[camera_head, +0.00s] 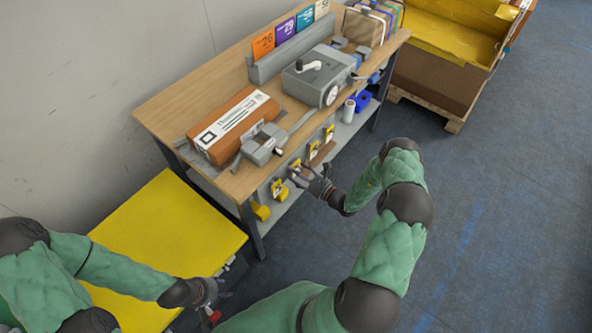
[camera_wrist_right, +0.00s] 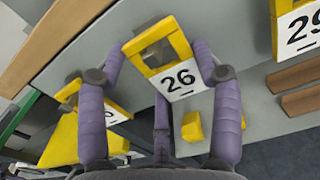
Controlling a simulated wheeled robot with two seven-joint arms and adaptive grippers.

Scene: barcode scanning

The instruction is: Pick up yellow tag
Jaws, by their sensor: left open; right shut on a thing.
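Several yellow-framed number tags hang along the front of the workbench, such as one tag (camera_head: 277,187) at the near end and others (camera_head: 314,150) further along. My right gripper (camera_head: 302,174) is at the bench front. My left gripper (camera_head: 207,305) is open near the yellow-topped box, low in the head view.
The wooden workbench (camera_head: 183,97) carries an orange package (camera_head: 213,153), a grey machine (camera_head: 305,80) and several coloured number cards (camera_head: 284,32). A yellow-topped surface (camera_head: 170,220) stands at left. The blue floor (camera_head: 490,220) at right is clear.

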